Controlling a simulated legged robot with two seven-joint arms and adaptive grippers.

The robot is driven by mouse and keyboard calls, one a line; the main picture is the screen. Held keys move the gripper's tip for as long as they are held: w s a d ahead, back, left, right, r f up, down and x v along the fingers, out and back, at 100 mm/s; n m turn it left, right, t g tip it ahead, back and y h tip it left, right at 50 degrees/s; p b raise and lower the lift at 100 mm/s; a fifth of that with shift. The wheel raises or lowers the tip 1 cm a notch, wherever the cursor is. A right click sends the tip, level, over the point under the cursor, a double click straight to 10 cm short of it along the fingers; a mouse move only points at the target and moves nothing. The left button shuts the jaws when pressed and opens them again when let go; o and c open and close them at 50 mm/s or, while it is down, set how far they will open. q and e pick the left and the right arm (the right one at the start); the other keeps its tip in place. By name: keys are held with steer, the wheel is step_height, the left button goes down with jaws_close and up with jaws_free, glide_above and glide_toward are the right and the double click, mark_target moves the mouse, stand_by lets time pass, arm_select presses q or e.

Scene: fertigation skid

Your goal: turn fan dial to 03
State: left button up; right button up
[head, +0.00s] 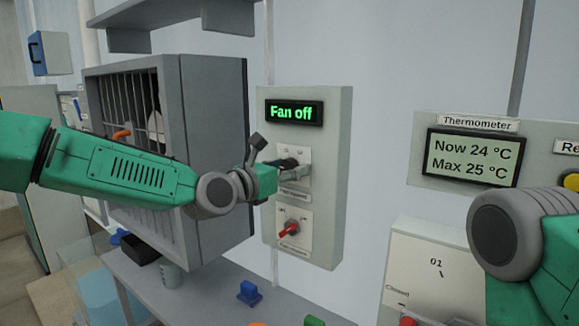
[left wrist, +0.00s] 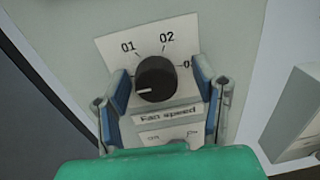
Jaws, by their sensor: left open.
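The black fan dial (left wrist: 157,79) sits on a white plate labelled "Fan speed" in the left wrist view. Its white mark points left and slightly down, below the 01 label. The 02 label is at upper right; a label at the right is partly covered by a finger. My left gripper (left wrist: 161,82) is open, with one blue-padded finger on each side of the dial; I cannot tell whether they touch it. In the head view the left gripper (head: 289,167) partly hides the dial. The display (head: 293,112) above reads "Fan off". My right gripper is out of view.
A red switch (head: 289,229) is below the dial on the same grey panel (head: 335,190). A barred grey fan housing (head: 208,150) stands left of the panel. A thermometer display (head: 472,158) is at right. Small coloured objects lie on the bench below.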

arm_select(q)
steer(key=shift+w+a, duration=0.15)
steer(key=shift+a, duration=0.35)
steer(key=shift+c, duration=0.4)
steer(key=c, duration=0.6)
steer(key=shift+d+r, duration=0.1)
steer(key=c, duration=0.5)
steer(key=shift+o, duration=0.2)
steer(key=shift+d, duration=0.1)
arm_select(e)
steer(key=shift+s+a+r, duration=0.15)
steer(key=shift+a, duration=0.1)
